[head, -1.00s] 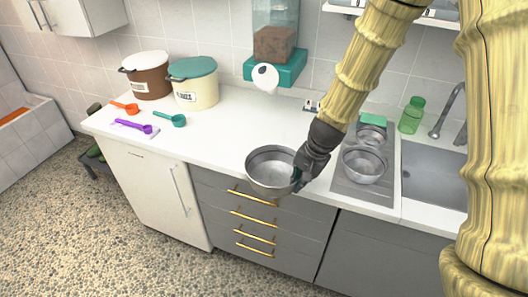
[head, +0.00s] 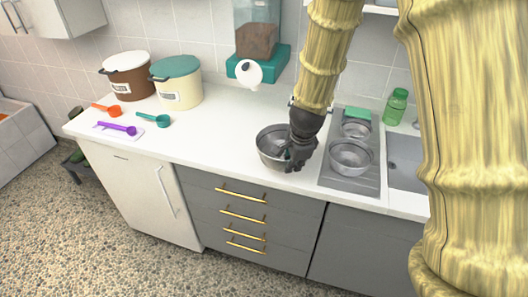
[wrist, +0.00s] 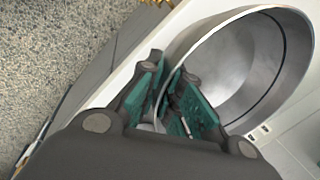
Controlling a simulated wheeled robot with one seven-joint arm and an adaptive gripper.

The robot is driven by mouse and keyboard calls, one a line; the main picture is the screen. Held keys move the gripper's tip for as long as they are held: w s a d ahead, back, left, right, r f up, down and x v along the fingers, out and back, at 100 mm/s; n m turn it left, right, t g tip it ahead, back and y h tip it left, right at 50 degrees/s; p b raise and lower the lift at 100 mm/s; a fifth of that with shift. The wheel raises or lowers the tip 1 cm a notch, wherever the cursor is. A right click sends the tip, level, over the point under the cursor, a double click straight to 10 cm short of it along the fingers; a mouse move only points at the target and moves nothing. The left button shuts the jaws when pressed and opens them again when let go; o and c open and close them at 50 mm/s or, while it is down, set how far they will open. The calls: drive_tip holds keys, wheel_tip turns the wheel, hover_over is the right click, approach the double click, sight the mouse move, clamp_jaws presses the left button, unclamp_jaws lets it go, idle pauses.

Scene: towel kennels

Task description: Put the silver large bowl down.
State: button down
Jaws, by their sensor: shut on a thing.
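The silver large bowl (head: 270,147) is upright at the front part of the white counter (head: 225,130) in the head view, left of the drainer. I cannot tell whether its base touches the counter. My gripper (head: 291,158) is at the bowl's right side, shut on its rim. In the wrist view the bowl (wrist: 262,65) fills the upper right, with its wall between the green finger pads of my gripper (wrist: 165,90). My gripper hides part of the bowl's right side in the head view.
Two other metal bowls (head: 350,157) stand on the grey drainer (head: 365,183) at right, with a green sponge (head: 357,113) and green bottle (head: 396,106) behind. Scoops (head: 118,129) and two lidded bins (head: 178,85) are at left. Counter is clear between scoops and bowl.

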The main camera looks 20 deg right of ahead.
sight(268, 154)
drive_tip(key=w+a+p, duration=0.1)
drive_tip(key=w, duration=0.2)
drive_tip(key=w+a+p, duration=0.1)
drive_tip(key=w+a, duration=0.1)
drive_tip(key=w, duration=0.2)
drive_tip(key=w+a+f+p, duration=0.1)
drive_tip(key=w, duration=0.2)
drive_tip(key=shift+w+a, duration=0.2)
drive_tip(key=shift+a, duration=0.15)
drive_tip(key=shift+s+p+x, duration=0.2)
drive_tip(key=shift+p+x, duration=0.25)
drive_tip(key=shift+x, duration=0.4)
drive_tip(key=shift+s+p+x, duration=0.2)
drive_tip(key=shift+p+x, duration=0.25)
drive_tip(key=shift+x, duration=0.45)
drive_tip(key=shift+f, duration=0.15)
drive_tip(key=c, duration=1.6)
unclamp_jaws()
drive_tip(key=shift+b+v, duration=1.3)
drive_tip(key=shift+v, duration=4.8)
